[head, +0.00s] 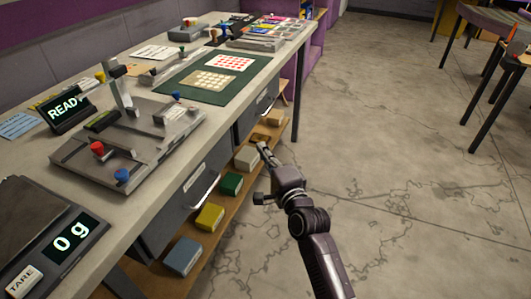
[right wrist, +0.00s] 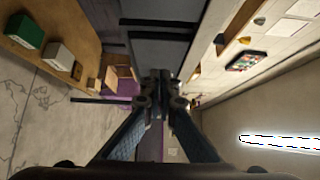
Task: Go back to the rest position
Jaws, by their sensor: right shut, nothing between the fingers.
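My right gripper (head: 261,147) is shut and empty. In the head view it hangs in the open just off the front edge of the workbench (head: 222,130), beside the low shelf. In the right wrist view its closed fingers (right wrist: 160,84) meet in the middle with nothing between them. A grey slot-track fixture (head: 130,140) with a red knob (head: 98,149) and a blue knob (head: 121,175) sits on the bench, apart from the gripper. My left gripper is not in view.
A scale (head: 50,250) reading 0 g and a READY display (head: 66,110) stand on the bench. A green mat (head: 185,87) lies farther back. Boxes, including a yellow one (head: 209,217) and a blue one (head: 183,256), line the low shelf. The floor (head: 420,200) to the right is clear.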

